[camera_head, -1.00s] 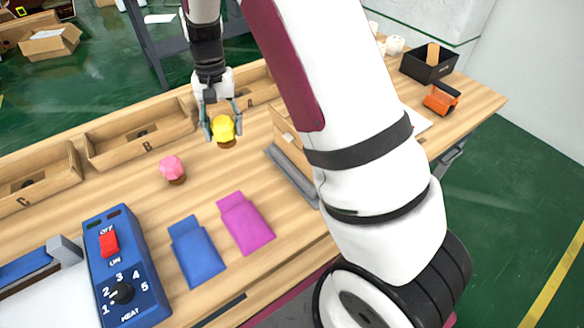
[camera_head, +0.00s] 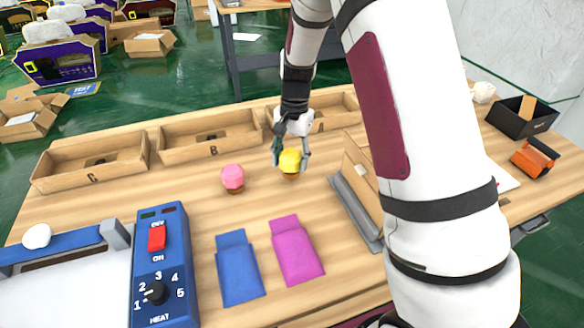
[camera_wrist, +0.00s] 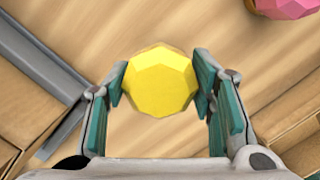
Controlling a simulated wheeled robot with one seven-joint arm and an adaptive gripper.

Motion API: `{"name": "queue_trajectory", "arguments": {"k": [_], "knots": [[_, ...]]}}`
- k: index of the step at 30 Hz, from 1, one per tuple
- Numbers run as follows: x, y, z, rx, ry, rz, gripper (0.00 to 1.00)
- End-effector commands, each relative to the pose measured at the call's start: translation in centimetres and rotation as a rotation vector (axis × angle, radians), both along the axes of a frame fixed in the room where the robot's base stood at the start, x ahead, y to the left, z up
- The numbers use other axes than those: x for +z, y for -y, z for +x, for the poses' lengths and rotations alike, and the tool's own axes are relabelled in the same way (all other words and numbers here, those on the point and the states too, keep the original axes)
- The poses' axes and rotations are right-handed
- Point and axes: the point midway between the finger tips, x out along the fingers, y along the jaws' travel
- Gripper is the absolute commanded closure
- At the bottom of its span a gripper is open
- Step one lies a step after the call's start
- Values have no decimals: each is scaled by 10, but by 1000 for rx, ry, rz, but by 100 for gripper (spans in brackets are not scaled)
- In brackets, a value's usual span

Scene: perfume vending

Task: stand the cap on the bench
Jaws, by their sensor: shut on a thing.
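A yellow faceted cap (camera_head: 290,161) is between the fingers of my gripper (camera_head: 291,158), at or just above the bench (camera_head: 190,205) in the head view. A dark brown patch shows under it; I cannot tell whether this is a lower part or shadow. In the wrist view the cap (camera_wrist: 160,82) is seen from above, and the teal fingers of my gripper (camera_wrist: 162,88) are shut on it from both sides. The cap looks upright. Its underside is hidden, so I cannot tell whether it touches the wood.
A pink faceted piece (camera_head: 232,177) stands left of the cap. Wooden trays (camera_head: 210,150) line the back edge. Blue (camera_head: 239,270) and magenta pouches (camera_head: 296,250) lie in front. A wooden box on a grey base (camera_head: 355,215) is close on the right. A blue heat control (camera_head: 160,265) is at left.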

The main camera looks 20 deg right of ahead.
Motion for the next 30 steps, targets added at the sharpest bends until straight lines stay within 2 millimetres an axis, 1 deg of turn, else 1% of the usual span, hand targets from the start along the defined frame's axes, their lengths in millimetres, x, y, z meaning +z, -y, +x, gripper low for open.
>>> {"name": "queue_trajectory", "arguments": {"k": [3,7,18,19,20,21,22,30], "knots": [[-16,0,-1,-1,-4,1,79],[-32,0,-1,0,-3,1,79],[-36,0,0,0,-1,0,79],[-36,0,0,0,-1,0,48],[-36,0,0,0,-1,0,41],[-35,0,0,0,-1,1,32],[-35,0,0,0,-1,1,30],[-35,0,0,0,-1,1,30]]}}
